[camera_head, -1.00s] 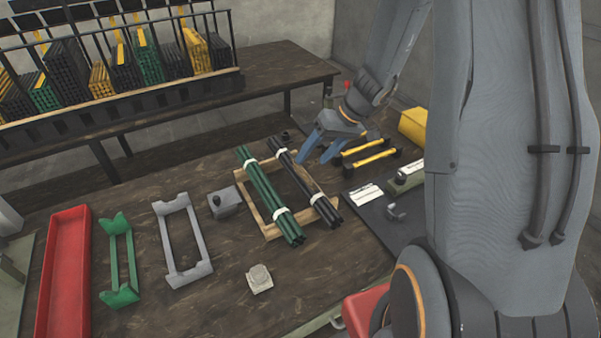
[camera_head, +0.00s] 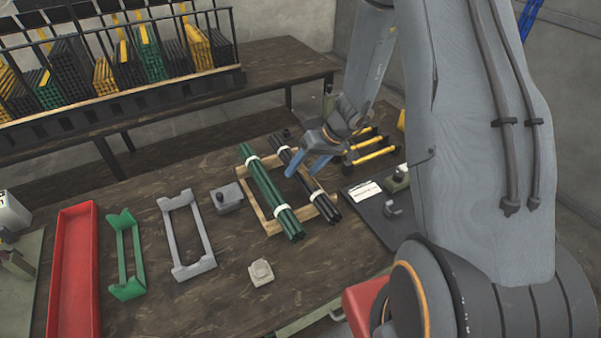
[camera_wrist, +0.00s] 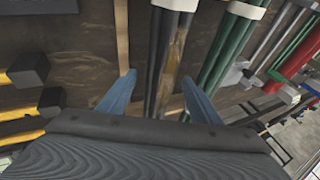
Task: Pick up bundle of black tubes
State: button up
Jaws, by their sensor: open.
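The bundle of black tubes (camera_head: 317,194) lies on a wooden frame (camera_head: 265,221), held by white bands. A bundle of green tubes (camera_head: 268,188) lies beside it on the left, on the same frame. My gripper (camera_head: 304,167) is open above the black bundle, its blue fingers pointing down. In the wrist view the black tubes (camera_wrist: 168,55) run between the two open fingers, and my gripper (camera_wrist: 160,90) is not closed on them. The green tubes (camera_wrist: 226,50) show to the right of the fingers there. The far part of the black bundle is partly hidden by my gripper in the head view.
Yellow-barred black holders (camera_head: 372,150) stand right of the bundle. A dark plate with fittings (camera_head: 375,210) is nearer. Left are a grey block (camera_head: 228,200), a grey cradle (camera_head: 183,240), a green cradle (camera_head: 125,255) and a red tray (camera_head: 74,270). A tube rack (camera_head: 110,90) stands behind.

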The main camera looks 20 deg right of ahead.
grip_shut()
jog(key=shift+r, duration=0.15)
